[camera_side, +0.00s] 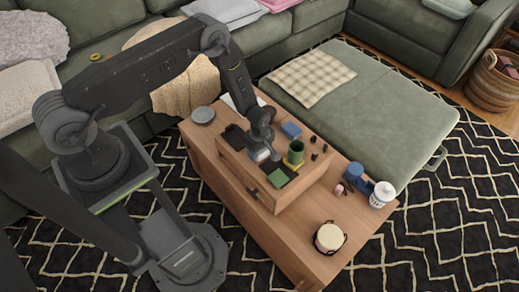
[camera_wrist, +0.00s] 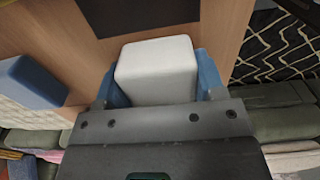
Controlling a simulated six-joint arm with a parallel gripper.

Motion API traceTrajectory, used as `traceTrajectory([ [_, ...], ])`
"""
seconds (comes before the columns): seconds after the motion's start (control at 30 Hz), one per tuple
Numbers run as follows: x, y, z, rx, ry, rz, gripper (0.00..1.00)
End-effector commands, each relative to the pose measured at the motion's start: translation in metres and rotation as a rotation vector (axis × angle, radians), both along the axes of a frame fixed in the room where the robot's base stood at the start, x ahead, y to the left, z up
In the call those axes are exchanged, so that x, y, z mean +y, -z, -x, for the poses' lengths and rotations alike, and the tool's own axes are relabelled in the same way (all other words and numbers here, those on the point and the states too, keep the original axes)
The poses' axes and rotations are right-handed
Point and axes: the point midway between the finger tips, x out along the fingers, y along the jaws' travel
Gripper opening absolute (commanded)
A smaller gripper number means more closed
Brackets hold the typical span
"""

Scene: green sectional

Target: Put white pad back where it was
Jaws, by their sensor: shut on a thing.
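The white pad (camera_wrist: 158,70) is a pale block with rounded edges, held between the blue fingertips of my gripper (camera_wrist: 160,88) in the wrist view. In the side view my gripper (camera_side: 262,150) points down over the top of the wooden box, and a sliver of the white pad (camera_side: 263,156) shows below it. I cannot tell whether the pad touches the box top or hangs just above it. A black pad (camera_side: 235,137) lies close by on the left, and it also shows in the wrist view (camera_wrist: 135,12).
On the wooden box (camera_side: 258,188) are a blue block (camera_side: 291,130), a dark green mug (camera_side: 296,153), a green pad (camera_side: 278,178) and small dark pieces (camera_side: 314,147). The lower tabletop holds a white-lidded tub (camera_side: 329,237), a blue mug (camera_side: 358,178) and a white can (camera_side: 381,195).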

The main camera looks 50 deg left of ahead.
Motion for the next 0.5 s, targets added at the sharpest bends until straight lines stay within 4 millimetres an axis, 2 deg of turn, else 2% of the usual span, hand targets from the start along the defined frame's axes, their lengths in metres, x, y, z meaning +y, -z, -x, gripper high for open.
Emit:
traceTrajectory([
  [0.27, 0.0002, 0.0025, 0.0001, 0.0, 0.0, 0.0, 0.41],
  [0.3, 0.0002, 0.0026, 0.0, 0.0, 0.0, 0.0, 0.65],
  [0.5, 0.0002, 0.0022, 0.0, 0.0, 0.0, 0.0, 0.84],
])
